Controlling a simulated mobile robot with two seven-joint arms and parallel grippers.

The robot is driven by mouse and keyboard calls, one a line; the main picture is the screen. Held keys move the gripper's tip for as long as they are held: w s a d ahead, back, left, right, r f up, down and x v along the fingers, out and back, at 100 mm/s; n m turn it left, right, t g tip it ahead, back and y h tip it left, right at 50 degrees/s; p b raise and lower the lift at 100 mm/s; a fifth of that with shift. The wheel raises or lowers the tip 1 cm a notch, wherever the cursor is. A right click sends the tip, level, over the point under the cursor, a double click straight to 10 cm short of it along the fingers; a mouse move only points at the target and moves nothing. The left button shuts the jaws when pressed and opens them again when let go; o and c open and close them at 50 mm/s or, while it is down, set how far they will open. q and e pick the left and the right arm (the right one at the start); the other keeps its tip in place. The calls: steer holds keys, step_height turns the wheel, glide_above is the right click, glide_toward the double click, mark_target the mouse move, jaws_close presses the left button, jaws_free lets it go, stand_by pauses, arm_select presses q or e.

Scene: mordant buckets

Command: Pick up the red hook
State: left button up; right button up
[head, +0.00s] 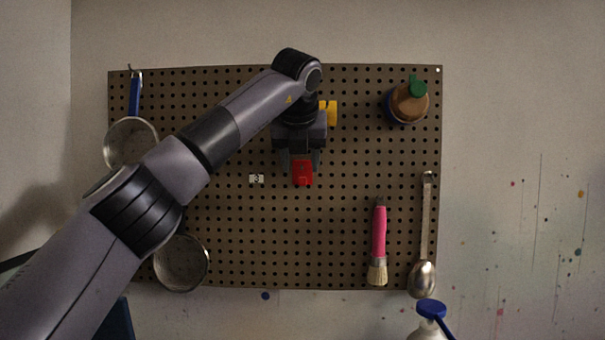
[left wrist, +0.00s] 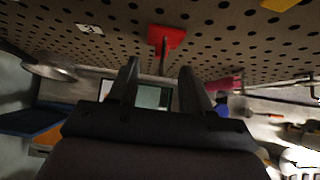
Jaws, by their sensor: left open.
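The red hook (head: 302,173) is on the brown pegboard (head: 240,230), near its middle. In the left wrist view the red hook (left wrist: 166,38) shows a flat red plate with a thin prong pointing down in the picture. My left gripper (head: 300,160) is in front of the board at the red hook, and its open fingers appear either side of the hook in the head view. In the left wrist view the two fingers (left wrist: 158,75) are spread with the prong's end between them in the picture. I cannot tell whether they touch it. My right gripper is not in view.
A pink-handled brush (head: 379,240), a metal spoon (head: 423,275) and a brown bottle with a green top (head: 410,102) are on the board's right side. Pans (head: 131,143) hang at the left. A small white label (head: 256,178) and a yellow piece (head: 331,110) are near my gripper.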

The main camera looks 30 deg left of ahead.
mark_target(302, 173)
arm_select(q)
steer(key=x, duration=0.4)
steer(key=shift+p, duration=0.4)
steer(key=shift+d, duration=0.1)
jaws_close()
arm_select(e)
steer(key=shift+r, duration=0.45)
arm_select(q)
steer(key=shift+r, duration=0.1)
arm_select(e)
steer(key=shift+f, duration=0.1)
